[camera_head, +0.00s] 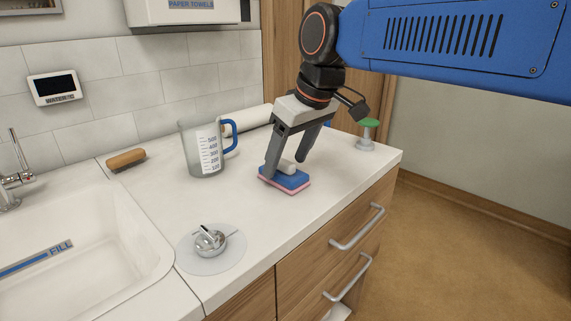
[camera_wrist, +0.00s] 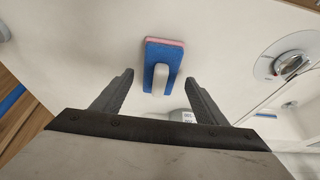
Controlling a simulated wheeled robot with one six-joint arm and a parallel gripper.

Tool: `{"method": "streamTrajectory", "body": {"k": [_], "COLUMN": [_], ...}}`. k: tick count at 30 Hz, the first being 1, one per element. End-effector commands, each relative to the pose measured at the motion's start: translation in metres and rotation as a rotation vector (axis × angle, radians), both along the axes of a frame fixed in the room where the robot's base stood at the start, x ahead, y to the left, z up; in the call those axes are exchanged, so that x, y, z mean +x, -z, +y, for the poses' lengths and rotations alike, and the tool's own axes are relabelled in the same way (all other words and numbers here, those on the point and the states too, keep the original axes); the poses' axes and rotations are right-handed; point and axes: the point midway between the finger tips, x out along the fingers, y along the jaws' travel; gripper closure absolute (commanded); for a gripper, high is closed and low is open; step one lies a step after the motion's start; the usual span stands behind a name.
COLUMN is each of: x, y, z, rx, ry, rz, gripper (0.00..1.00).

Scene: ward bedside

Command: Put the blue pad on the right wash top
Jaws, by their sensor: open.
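The blue pad (camera_head: 290,183) has a pink underside and a pale handle on top. It lies flat on the white counter top (camera_head: 335,200), to the right of the sink. In the wrist view the blue pad (camera_wrist: 164,55) is ahead of the fingertips, with its pale handle pointing back toward them. My gripper (camera_head: 285,168) is open, its fingers pointing down at the pad in the head view. In the wrist view my gripper (camera_wrist: 161,80) has nothing between its fingers except the near end of the handle. I cannot tell whether a finger touches the pad.
A clear measuring jug (camera_head: 203,150) with a blue handle stands behind the pad. A wooden brush (camera_head: 126,159) lies near the wall. The sink (camera_head: 90,245) is at left. A green-topped item (camera_head: 367,132) stands at the right edge.

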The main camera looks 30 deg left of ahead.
Motion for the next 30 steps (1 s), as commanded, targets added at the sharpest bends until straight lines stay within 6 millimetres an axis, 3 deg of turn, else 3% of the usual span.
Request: {"method": "streamTrajectory", "body": {"k": [9, 15, 21, 30], "x": [-0.006, -0.009, -0.011, -0.008], "y": [-0.058, -0.083, -0.093, -0.093], "z": [-0.022, -0.033, -0.037, -0.043], "rx": [0.003, 0.002, 0.001, 0.0], "ry": [0.0, 0.0, 0.0, 0.011], "rz": [-0.002, -0.001, 0.0, 0.0], "gripper": [0.34, 0.34, 0.34, 0.34]}}
